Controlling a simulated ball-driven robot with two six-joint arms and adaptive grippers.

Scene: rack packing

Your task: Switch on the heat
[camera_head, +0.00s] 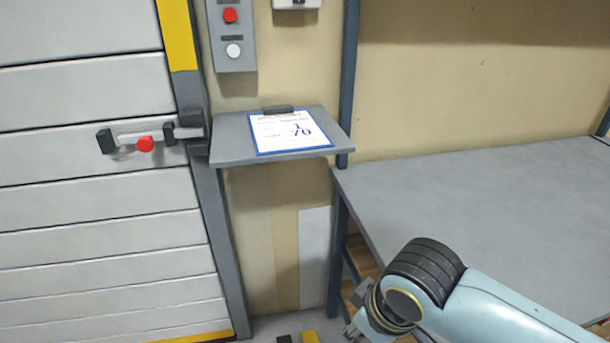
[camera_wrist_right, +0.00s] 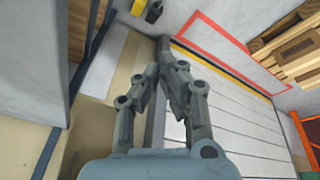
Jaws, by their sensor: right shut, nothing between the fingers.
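A grey control box (camera_head: 232,35) with a red button (camera_head: 230,15) and a white button (camera_head: 234,50) is fixed to the beige wall beside the shutter door. A pale box (camera_head: 297,3) to its right is cut off by the top edge, so most of its face is hidden. I cannot tell which one is for the heat. My right gripper (camera_head: 356,322) hangs low before the workbench's left end, partly hidden by my wrist. In the right wrist view the gripper (camera_wrist_right: 174,66) is shut and empty, apart from any control. My left gripper is not in view.
A small shelf (camera_head: 228,143) with a clipboard (camera_head: 290,131) juts out below the control box. The grey workbench (camera_head: 480,190) is bare on the right. The shutter door (camera_head: 90,235) has a latch with a red knob (camera_head: 145,144). Wooden pallets (camera_wrist_right: 285,45) show in the wrist view.

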